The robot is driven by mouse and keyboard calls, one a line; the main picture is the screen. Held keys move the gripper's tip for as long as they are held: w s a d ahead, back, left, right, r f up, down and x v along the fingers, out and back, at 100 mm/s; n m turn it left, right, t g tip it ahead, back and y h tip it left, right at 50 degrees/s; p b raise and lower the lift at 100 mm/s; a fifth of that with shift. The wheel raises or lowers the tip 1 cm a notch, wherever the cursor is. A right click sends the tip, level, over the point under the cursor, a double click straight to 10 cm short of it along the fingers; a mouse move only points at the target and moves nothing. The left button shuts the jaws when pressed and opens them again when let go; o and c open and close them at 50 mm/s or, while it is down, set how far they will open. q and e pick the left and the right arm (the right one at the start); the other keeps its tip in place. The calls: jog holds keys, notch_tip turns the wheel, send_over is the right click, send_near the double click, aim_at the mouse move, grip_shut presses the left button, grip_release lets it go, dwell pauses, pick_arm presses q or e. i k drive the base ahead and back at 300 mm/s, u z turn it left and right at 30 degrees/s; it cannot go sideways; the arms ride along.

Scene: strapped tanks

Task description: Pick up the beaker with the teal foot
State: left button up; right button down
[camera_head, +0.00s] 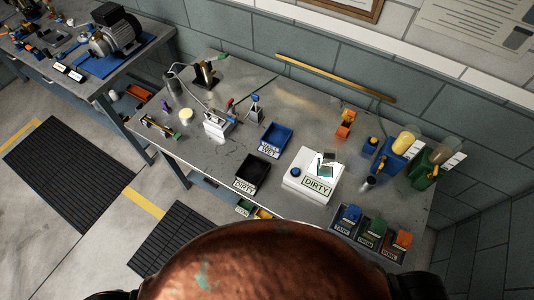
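I cannot clearly make out a beaker with a teal foot at this size. A small dark and pale item with green at its base (326,164) stands on the white box labelled DIRTY (296,184); I cannot tell what it is. A small upright item with a blue part (255,108) stands further left on the grey table (205,150). Neither of my grippers is in view.
A blue tray (288,143) and a black tray labelled DIRTY (265,168) lie mid-table. Blue (392,157) and green (424,171) holders with tanks stand at the right. Small bins (372,229) line the right front. The table's left front is fairly clear.

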aim_at(327, 162)
jog(key=z, duration=2.6)
jog(key=k, duration=1.2)
jog(key=u, duration=1.9)
